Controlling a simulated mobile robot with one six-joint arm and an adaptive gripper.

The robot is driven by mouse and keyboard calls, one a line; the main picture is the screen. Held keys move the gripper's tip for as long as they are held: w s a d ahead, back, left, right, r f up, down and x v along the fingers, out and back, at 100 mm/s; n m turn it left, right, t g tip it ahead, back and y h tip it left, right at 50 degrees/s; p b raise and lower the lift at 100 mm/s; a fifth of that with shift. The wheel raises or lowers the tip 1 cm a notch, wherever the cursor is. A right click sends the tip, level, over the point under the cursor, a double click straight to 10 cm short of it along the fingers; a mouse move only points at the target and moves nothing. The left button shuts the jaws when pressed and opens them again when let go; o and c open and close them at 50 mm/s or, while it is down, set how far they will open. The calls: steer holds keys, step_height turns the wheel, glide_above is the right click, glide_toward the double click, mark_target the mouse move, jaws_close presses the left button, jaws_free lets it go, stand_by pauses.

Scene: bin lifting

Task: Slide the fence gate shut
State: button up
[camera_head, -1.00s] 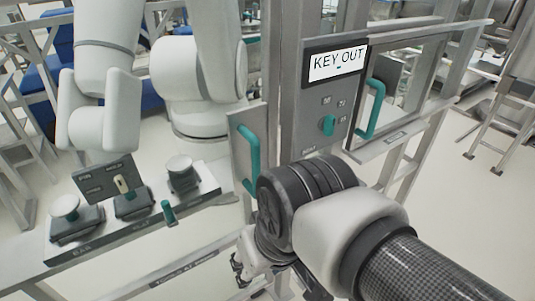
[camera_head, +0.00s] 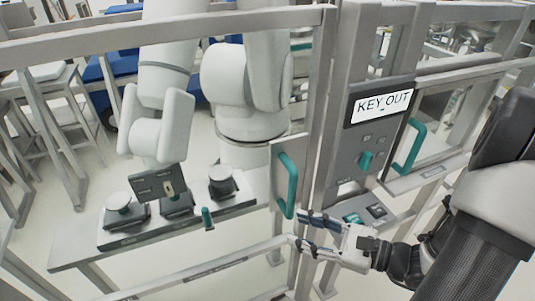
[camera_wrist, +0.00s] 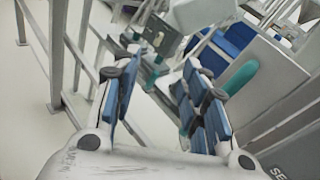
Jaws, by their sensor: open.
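The fence gate shows as a grey plate (camera_head: 273,160) with a teal upright handle (camera_head: 288,186), left of the post in the head view. In the wrist view the grey plate (camera_wrist: 268,92) and teal handle (camera_wrist: 238,78) lie to the right, beside the right finger. My gripper (camera_head: 299,231) is open and empty. It points left in the head view, its fingertips just below and right of the handle's lower end. Whether a fingertip touches the handle or plate I cannot tell. The blue-padded fingers also show in the wrist view (camera_wrist: 160,62).
A "KEY OUT" panel (camera_head: 368,122) with a teal knob stands right of the post. Farther right is another teal handle (camera_head: 409,147). A bench (camera_head: 90,246) with button boxes and a white robot arm (camera_head: 245,75) stand behind the fence rails.

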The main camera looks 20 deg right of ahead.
mark_target(296, 185)
steer(key=s+d+f+m+t+h+p, duration=0.1)
steer(key=d+m+t+h, duration=0.4)
steer(key=d+m+h, duration=0.25)
steer(key=shift+m+y, duration=0.35)
steer(key=shift+y, duration=0.1)
steer(key=b+x, duration=0.2)
steer(key=x, duration=0.3)
steer(key=b+x, duration=0.2)
steer(key=x, duration=0.4)
steer(key=d+b+x, duration=0.1)
steer(key=b+x, duration=0.1)
steer(key=x, duration=0.4)
steer(key=shift+w+r, duration=0.15)
steer(key=shift+w, duration=0.05)
steer(key=shift+c, duration=0.5)
jaws_close()
